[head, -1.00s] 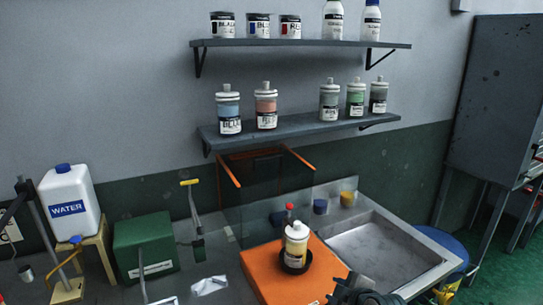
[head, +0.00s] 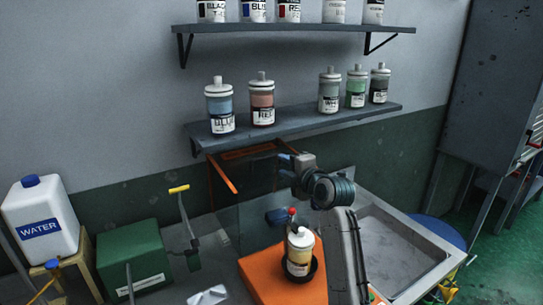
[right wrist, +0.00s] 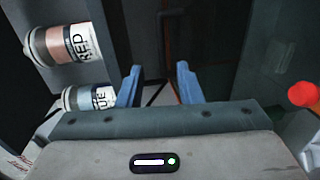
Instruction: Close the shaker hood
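The clear hood with orange edges (head: 222,174) stands raised behind the shaker. A red knob (head: 291,212) shows just behind the bottle. My right gripper (head: 284,167) is above and behind the bottle, beside the hood's right side. Its blue fingers are apart and empty in the right wrist view (right wrist: 158,82), with a dark orange-brown bar beyond them; contact with the hood cannot be told. My left gripper is not in view.
Two wall shelves with bottles and jars hang above; the lower shelf (head: 300,125) is close over the hood. A green box (head: 132,257) and a water jug (head: 40,218) stand left. A sink (head: 400,250) lies right of my right arm.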

